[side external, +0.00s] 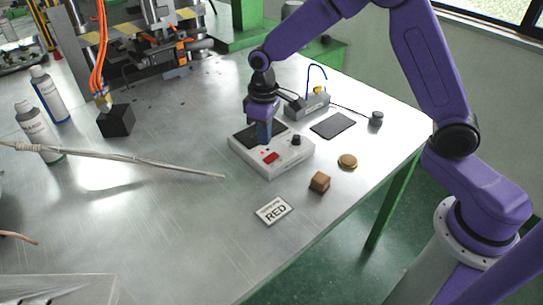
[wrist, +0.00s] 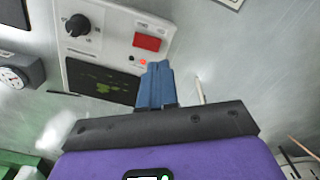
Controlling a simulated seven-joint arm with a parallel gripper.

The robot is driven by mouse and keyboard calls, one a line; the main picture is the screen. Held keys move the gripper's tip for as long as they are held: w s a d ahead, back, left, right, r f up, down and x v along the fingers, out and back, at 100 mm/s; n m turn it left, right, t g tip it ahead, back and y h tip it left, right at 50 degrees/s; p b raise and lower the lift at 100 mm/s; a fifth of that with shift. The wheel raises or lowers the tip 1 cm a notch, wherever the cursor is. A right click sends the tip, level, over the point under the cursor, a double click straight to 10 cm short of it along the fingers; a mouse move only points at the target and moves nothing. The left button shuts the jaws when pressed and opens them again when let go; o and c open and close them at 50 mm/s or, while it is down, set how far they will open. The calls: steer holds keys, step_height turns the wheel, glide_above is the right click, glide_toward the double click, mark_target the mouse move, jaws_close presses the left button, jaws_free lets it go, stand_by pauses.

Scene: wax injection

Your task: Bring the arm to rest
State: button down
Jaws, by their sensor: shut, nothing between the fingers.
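My gripper (side external: 264,140) points down over the white control box (side external: 288,164), near its dark screen and small red light. Its blue fingers are closed together with nothing between them. I cannot tell whether the fingertips touch the box. In the wrist view, the shut fingers (wrist: 157,72) appear beside the lights of the control box (wrist: 112,42). The box has a red button (wrist: 147,43), a black knob (wrist: 77,25) and a dark screen (wrist: 103,78).
A dark pad (side external: 332,125) and a grey device (side external: 307,106) stand behind.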

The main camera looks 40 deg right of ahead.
steer(key=shift+r, duration=0.45)
steer(key=s+d+r+n, duration=0.1)
steer(key=s+r+n, duration=0.35)
steer(key=s, duration=1.15)
steer(key=s+d+r+n, duration=0.1)
steer(key=s+d, duration=0.2)
steer(key=s, duration=0.4)
steer(key=s+d+r+n, duration=0.1)
steer(key=s+d, duration=0.3)
steer(key=s, duration=0.4)
steer(key=shift+s+d+r, duration=0.3)
steer(key=shift+r, duration=0.1)
